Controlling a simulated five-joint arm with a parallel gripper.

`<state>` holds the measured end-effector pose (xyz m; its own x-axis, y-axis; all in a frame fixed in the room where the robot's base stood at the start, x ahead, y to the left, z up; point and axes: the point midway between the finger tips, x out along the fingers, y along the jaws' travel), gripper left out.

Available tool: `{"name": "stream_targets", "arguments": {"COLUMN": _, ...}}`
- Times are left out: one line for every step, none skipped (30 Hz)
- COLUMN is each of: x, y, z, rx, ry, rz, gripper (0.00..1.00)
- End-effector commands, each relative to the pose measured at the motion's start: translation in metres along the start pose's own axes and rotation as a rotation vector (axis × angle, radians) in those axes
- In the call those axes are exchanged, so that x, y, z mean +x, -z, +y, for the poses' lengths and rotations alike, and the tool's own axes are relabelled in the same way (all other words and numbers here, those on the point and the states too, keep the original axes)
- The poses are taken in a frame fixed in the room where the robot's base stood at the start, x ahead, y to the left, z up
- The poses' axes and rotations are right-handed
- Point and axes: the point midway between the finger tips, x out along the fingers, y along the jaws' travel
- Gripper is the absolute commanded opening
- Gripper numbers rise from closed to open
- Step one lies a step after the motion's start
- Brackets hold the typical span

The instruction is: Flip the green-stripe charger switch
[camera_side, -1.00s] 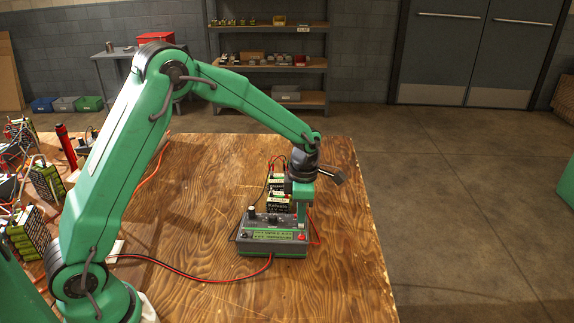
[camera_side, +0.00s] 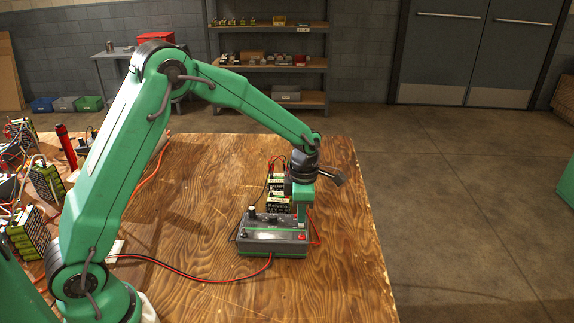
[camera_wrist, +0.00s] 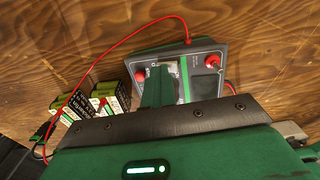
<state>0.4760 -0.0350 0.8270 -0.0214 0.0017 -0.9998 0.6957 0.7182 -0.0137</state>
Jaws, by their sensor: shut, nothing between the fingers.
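The grey charger (camera_side: 262,246) with a green stripe across its front sits on the wooden table; its front display area is dark. It also shows in the wrist view (camera_wrist: 226,48), with its green stripe and knobs. My gripper (camera_side: 301,212) is shut and empty, pointing down at the right side of the charger's top. In the wrist view my gripper (camera_wrist: 158,88) covers part of the charger's panel. The switch itself is hidden or too small to pick out, and I cannot tell whether the fingertips touch it.
A red and black cable (camera_side: 200,279) runs left from the charger. Battery packs (camera_side: 30,236) crowd the table's left. Bare wood (camera_side: 185,215) lies between.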

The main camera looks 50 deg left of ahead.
Motion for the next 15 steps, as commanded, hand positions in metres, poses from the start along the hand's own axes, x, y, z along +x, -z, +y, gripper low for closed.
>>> {"name": "stream_targets", "arguments": {"x": 0.0107, "y": 0.0030, "z": -0.0076, "rx": 0.005, "ry": 0.014, "rz": 0.018, "gripper": 0.00}}
{"name": "stream_targets", "arguments": {"x": 0.0105, "y": 0.0029, "z": -0.0088, "rx": 0.005, "ry": 0.015, "rz": 0.018, "gripper": 0.00}}
{"name": "stream_targets", "arguments": {"x": 0.0102, "y": 0.0028, "z": -0.0102, "rx": 0.006, "ry": 0.015, "rz": 0.019, "gripper": 0.00}}
{"name": "stream_targets", "arguments": {"x": 0.0100, "y": 0.0028, "z": -0.0112, "rx": 0.006, "ry": 0.015, "rz": 0.019, "gripper": 0.00}}
{"name": "stream_targets", "arguments": {"x": 0.0099, "y": 0.0027, "z": -0.0122, "rx": 0.006, "ry": 0.016, "rz": 0.020, "gripper": 0.00}}
{"name": "stream_targets", "arguments": {"x": 0.0097, "y": 0.0026, "z": -0.0132, "rx": 0.007, "ry": 0.016, "rz": 0.021, "gripper": 0.00}}
{"name": "stream_targets", "arguments": {"x": 0.0097, "y": 0.0025, "z": -0.0139, "rx": 0.008, "ry": 0.017, "rz": 0.021, "gripper": 0.00}}
{"name": "stream_targets", "arguments": {"x": 0.0096, "y": 0.0025, "z": -0.0144, "rx": 0.008, "ry": 0.017, "rz": 0.022, "gripper": 0.00}}
{"name": "stream_targets", "arguments": {"x": 0.0096, "y": 0.0027, "z": -0.0147, "rx": 0.008, "ry": 0.018, "rz": 0.022, "gripper": 0.00}}
{"name": "stream_targets", "arguments": {"x": 0.0096, "y": 0.0028, "z": -0.0149, "rx": 0.008, "ry": 0.018, "rz": 0.023, "gripper": 0.00}}
{"name": "stream_targets", "arguments": {"x": 0.0096, "y": 0.0029, "z": -0.0150, "rx": 0.008, "ry": 0.018, "rz": 0.024, "gripper": 0.00}}
{"name": "stream_targets", "arguments": {"x": 0.0096, "y": 0.0030, "z": -0.0150, "rx": 0.008, "ry": 0.019, "rz": 0.024, "gripper": 0.00}}
{"name": "stream_targets", "arguments": {"x": 0.0096, "y": 0.0031, "z": -0.0151, "rx": 0.009, "ry": 0.019, "rz": 0.025, "gripper": 0.00}}
{"name": "stream_targets", "arguments": {"x": 0.0096, "y": 0.0031, "z": -0.0152, "rx": 0.009, "ry": 0.019, "rz": 0.025, "gripper": 0.00}}
{"name": "stream_targets", "arguments": {"x": 0.0096, "y": 0.0032, "z": -0.0152, "rx": 0.009, "ry": 0.020, "rz": 0.025, "gripper": 0.00}}
